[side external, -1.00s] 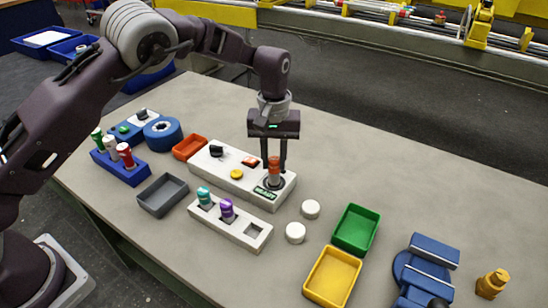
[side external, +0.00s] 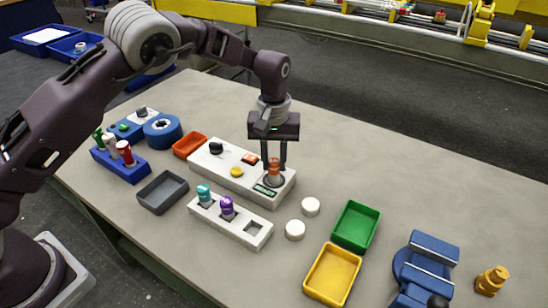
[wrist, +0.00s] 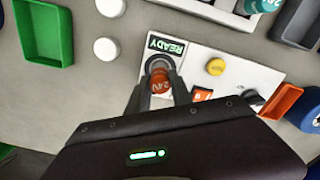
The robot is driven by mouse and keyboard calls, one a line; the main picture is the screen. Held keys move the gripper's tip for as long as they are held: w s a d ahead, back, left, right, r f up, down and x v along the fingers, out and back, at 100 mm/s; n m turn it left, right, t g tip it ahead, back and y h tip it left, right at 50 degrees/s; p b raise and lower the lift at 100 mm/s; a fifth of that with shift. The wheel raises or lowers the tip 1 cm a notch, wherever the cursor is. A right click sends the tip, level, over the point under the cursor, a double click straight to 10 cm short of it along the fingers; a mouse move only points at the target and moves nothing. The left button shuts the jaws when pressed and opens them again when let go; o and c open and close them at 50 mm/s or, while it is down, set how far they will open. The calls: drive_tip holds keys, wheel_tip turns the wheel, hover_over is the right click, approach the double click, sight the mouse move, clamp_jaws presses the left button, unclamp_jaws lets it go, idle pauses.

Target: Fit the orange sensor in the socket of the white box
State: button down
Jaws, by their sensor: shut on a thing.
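The orange sensor (side external: 274,168) stands upright at the dark round socket (side external: 274,181) near the right end of the white box (side external: 215,177). My gripper (side external: 274,167) is shut on the sensor from above. The box's small screen (wrist: 166,44) reads READY. How deep the sensor sits is hard to tell, as the fingers hide part of it.
The box also carries a yellow button (side external: 236,172), an orange switch (side external: 249,159) and a black knob (side external: 216,148). A white rack (side external: 232,222) with a teal and a purple sensor stands in front. Two white caps (side external: 295,230), a green bin (side external: 356,228) and a yellow bin (side external: 332,275) lie to the right.

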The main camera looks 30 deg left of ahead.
drive_tip(key=shift+f, duration=1)
drive_tip(key=c, duration=1.1)
unclamp_jaws()
drive_tip(key=shift+o, duration=0.2)
drive_tip(key=shift+r, duration=3.55)
